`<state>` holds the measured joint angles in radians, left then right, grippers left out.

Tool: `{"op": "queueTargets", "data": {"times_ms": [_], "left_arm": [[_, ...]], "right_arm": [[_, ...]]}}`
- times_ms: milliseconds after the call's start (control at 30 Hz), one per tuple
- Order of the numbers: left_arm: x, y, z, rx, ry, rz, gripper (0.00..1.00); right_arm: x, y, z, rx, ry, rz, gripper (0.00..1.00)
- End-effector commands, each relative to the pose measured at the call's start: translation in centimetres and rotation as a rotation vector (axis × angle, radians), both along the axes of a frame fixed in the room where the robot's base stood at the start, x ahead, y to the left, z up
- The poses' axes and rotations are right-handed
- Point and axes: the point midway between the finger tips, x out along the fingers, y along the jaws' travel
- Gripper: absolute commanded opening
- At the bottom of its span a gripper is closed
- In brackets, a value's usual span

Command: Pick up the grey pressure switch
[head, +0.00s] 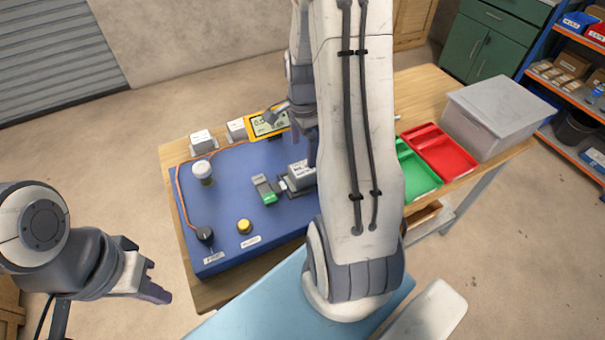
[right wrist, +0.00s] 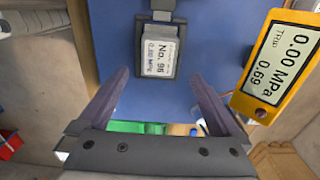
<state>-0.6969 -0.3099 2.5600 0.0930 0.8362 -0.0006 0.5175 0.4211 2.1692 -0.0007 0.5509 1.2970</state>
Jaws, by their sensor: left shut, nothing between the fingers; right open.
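A grey box-shaped pressure switch with a printed white label (head: 299,177) sits in a dark mount on the blue board (head: 222,243). In the right wrist view the switch (right wrist: 154,58) reads "No. 96" and lies ahead of the fingers, between their lines. My right gripper (right wrist: 160,78) is open, its two fingers apart with nothing held. In the head view it is above and close to the switch, partly hidden by my arm; contact cannot be told. My left gripper (head: 156,288) is shut and empty, off the front left of the table.
Two similar pale boxes (head: 203,142) (head: 236,129) stand at the back. A yellow gauge (head: 268,124) reads 0.00 MPa. A green-ended grey part (head: 265,190), white-topped fitting (head: 203,171) and yellow button (head: 244,226) are left of the switch. Green (head: 416,172) and red (head: 440,150) trays and a grey bin (head: 497,117) stand right.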

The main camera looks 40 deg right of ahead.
Motion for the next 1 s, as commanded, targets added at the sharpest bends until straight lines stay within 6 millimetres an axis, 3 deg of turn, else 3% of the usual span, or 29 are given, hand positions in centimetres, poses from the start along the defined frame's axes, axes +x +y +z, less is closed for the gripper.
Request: {"op": "queueTargets", "data": {"times_ms": [100, 367, 633, 967, 1000], "left_arm": [[0.0, 0.0, 0.2, 0.0, 0.0, 0.0, 0.0], [0.0, 0.0, 0.6, 0.0, 0.0, 0.0, 0.0], [0.0, 0.0, 1.5, 0.0, 0.0, 0.0, 0.0], [0.0, 0.0, 1.5, 0.0, 0.0, 0.0, 0.0], [0.0, 0.0, 1.5, 0.0, 0.0, 0.0, 0.0]], "right_arm": [[-0.1, 0.1, -1.9, 0.003, 0.004, 0.003, 1.0], [-0.1, 0.2, -3.9, 0.003, 0.004, 0.006, 1.0], [-0.3, 0.2, -7.6, 0.003, 0.004, 0.007, 1.0], [-0.2, 0.2, -8.4, 0.0, 0.0, 0.007, 1.0], [-0.2, 0.2, -8.4, 0.0, 0.0, 0.007, 0.85]]}}
